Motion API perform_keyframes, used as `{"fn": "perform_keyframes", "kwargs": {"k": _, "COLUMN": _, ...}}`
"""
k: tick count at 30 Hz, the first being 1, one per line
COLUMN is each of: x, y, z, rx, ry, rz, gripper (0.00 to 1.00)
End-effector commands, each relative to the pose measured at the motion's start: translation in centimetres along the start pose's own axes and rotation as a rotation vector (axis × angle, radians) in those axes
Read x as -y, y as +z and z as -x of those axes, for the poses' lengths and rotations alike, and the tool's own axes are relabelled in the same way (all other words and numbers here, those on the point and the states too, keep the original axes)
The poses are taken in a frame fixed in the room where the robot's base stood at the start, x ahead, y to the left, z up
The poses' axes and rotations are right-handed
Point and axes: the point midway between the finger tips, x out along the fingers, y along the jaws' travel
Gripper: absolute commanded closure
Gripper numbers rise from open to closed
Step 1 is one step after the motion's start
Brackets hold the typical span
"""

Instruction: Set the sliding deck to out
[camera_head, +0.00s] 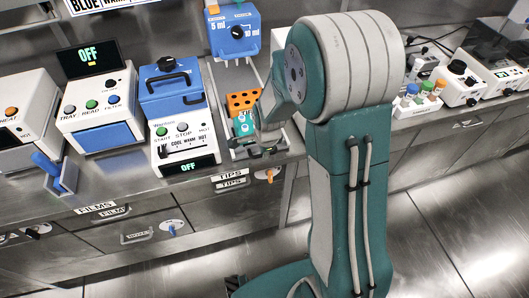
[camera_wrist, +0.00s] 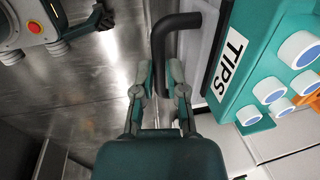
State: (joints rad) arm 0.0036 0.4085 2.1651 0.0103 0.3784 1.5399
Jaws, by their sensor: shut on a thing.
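The sliding deck's black bent handle (camera_wrist: 176,24) runs down the middle of the wrist view, beside the pale deck front (camera_wrist: 197,52). My gripper (camera_wrist: 160,93) has its two fingers on either side of the handle's lower part and is shut on it. A teal box labelled TIPS (camera_wrist: 225,80) with white and blue round ends stands just right of the handle. In the head view the teal box (camera_head: 243,124) and an orange holed rack (camera_head: 243,101) sit on the deck, between rails in front of the blue dispenser. My arm hides part of the deck's right side.
The blue dispenser (camera_head: 236,32) marked 5 ml stands behind the deck. A white heater panel (camera_head: 186,148) reading OFF is close on the left. Drawers (camera_head: 110,225) lie below the counter edge. Open metal floor (camera_head: 440,240) is in front at the right.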

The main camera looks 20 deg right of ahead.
Motion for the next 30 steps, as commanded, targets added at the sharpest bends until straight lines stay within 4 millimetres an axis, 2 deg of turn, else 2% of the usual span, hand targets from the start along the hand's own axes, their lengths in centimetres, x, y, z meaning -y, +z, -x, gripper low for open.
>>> {"fn": "perform_keyframes", "kwargs": {"k": 1, "x": -0.6, "y": 0.0, "z": 0.0, "rx": 0.0, "ry": 0.015, "rz": 0.0, "gripper": 1.0}}
{"fn": "perform_keyframes", "kwargs": {"k": 6, "x": -0.7, "y": 0.0, "z": 0.0, "rx": 0.0, "ry": 0.018, "rz": 0.0, "gripper": 1.0}}
{"fn": "perform_keyframes", "kwargs": {"k": 7, "x": -0.7, "y": 0.0, "z": 0.0, "rx": 0.0, "ry": 0.018, "rz": 0.0, "gripper": 0.7}}
{"fn": "perform_keyframes", "kwargs": {"k": 16, "x": -0.5, "y": 0.0, "z": 0.0, "rx": 0.0, "ry": 0.015, "rz": 0.0, "gripper": 0.69}}
{"fn": "perform_keyframes", "kwargs": {"k": 19, "x": -0.4, "y": 0.0, "z": 0.6, "rx": 0.0, "ry": 0.011, "rz": 0.0, "gripper": 0.69}}
{"fn": "perform_keyframes", "kwargs": {"k": 23, "x": -0.3, "y": 0.0, "z": 2.6, "rx": 0.0, "ry": 0.008, "rz": 0.0, "gripper": 0.69}}
{"fn": "perform_keyframes", "kwargs": {"k": 30, "x": -0.2, "y": 0.0, "z": 7.5, "rx": 0.0, "ry": 0.008, "rz": 0.0, "gripper": 0.69}}
